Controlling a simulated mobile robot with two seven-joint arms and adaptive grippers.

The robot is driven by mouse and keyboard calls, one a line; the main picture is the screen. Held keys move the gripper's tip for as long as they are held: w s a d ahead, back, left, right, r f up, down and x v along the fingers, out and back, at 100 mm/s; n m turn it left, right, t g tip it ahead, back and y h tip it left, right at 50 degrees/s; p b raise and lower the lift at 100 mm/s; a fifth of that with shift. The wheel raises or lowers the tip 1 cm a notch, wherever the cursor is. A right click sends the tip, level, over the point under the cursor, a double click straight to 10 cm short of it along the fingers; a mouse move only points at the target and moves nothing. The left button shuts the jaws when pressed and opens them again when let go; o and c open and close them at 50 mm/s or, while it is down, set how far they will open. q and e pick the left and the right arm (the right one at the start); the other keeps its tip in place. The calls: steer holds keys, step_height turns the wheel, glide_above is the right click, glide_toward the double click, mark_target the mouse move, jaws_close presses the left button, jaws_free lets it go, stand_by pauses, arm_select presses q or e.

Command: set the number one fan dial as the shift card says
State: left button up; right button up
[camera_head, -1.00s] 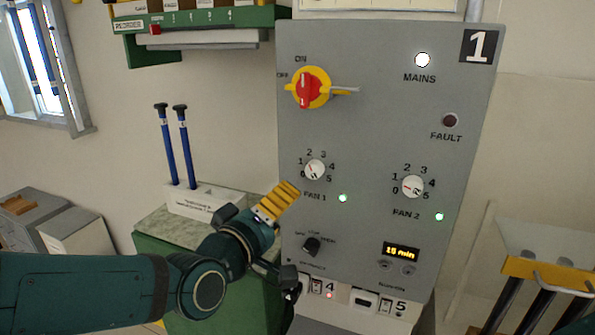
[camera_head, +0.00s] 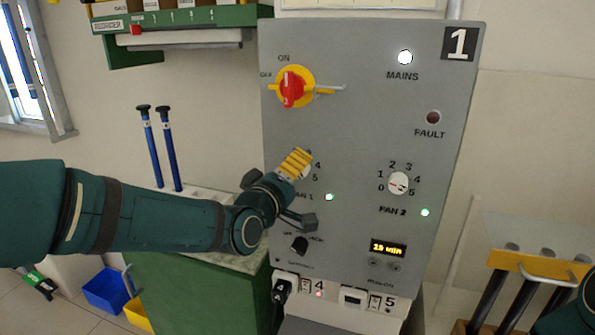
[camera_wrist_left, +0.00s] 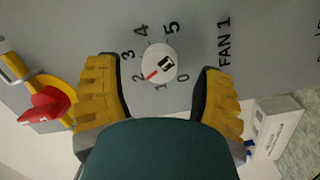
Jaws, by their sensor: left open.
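The number one fan dial (camera_wrist_left: 158,64) is a white round knob labelled FAN 1, with numbers 0 to 5 around it. In the left wrist view its red mark points close to the 2. My left gripper (camera_head: 297,164) is open, with yellow fingers at the panel. In the left wrist view the gripper (camera_wrist_left: 160,95) has one finger on each side of the dial, with a gap to both. In the head view the fingers hide most of this dial. I cannot make out a readable shift card. My right gripper is not in view.
The grey panel (camera_head: 350,140) marked 1 also bears the red and yellow main switch (camera_head: 292,88), the FAN 2 dial (camera_head: 398,183), a black knob (camera_head: 300,245) and a timer display (camera_head: 388,248). A green cabinet (camera_head: 200,290) stands at lower left. Black-handled rods (camera_head: 160,145) stand behind my arm.

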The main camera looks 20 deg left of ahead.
arm_select(q)
steer(key=shift+w+d, duration=0.15)
steer(key=shift+w, duration=0.7)
jaws_close()
